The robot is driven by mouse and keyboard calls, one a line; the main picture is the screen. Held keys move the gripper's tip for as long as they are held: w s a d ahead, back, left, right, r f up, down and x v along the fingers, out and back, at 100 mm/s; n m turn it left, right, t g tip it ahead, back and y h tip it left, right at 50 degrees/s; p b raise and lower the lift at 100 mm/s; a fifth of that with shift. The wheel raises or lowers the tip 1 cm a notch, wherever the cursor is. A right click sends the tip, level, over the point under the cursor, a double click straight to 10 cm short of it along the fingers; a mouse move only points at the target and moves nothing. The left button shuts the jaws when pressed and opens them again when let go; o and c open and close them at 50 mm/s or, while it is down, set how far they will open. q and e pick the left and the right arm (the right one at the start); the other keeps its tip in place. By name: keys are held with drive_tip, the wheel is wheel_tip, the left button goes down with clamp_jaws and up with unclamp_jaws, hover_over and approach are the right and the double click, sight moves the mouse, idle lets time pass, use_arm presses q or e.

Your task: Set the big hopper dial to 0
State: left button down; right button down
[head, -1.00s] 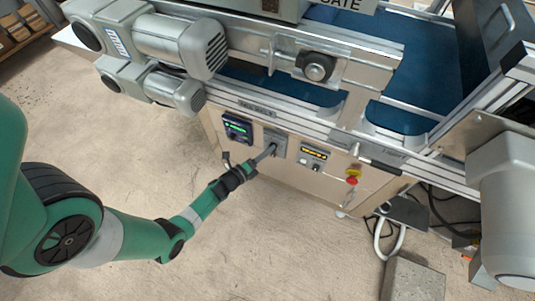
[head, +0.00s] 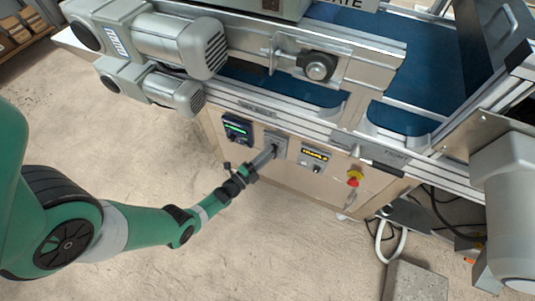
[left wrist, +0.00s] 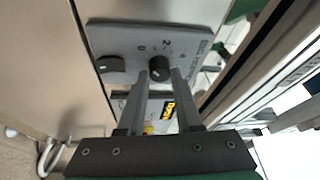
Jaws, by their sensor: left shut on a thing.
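The big hopper dial (left wrist: 159,69) is a small round black knob on a light grey plate (left wrist: 130,35) with printed numbers, 0 and 2 among them. It sits between the fingertips of my left gripper (left wrist: 161,73), which is shut on it. The dial's pointer is too small and dark to read. In the head view my left gripper (head: 268,155) reaches from the left to the same plate (head: 276,139) on the machine's front panel and hides the dial. My right gripper is not in view.
A green-lit display (head: 238,129) is left of the plate, and a yellow-lit display (head: 315,155) is right of it. A red and yellow emergency stop (head: 354,178) is further right. Conveyor rails and motors (head: 180,45) overhang the panel. A second dark knob (left wrist: 111,64) lies beside the dial.

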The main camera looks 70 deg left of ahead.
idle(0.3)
use_arm(q)
drive_tip(key=c, duration=0.6)
unclamp_jaws()
drive_tip(key=shift+s, duration=0.15)
drive_tip(key=p+v, duration=0.1)
drive_tip(key=v, duration=1)
drive_tip(key=shift+s+d+p, duration=0.15)
drive_tip(key=shift+p, duration=0.2)
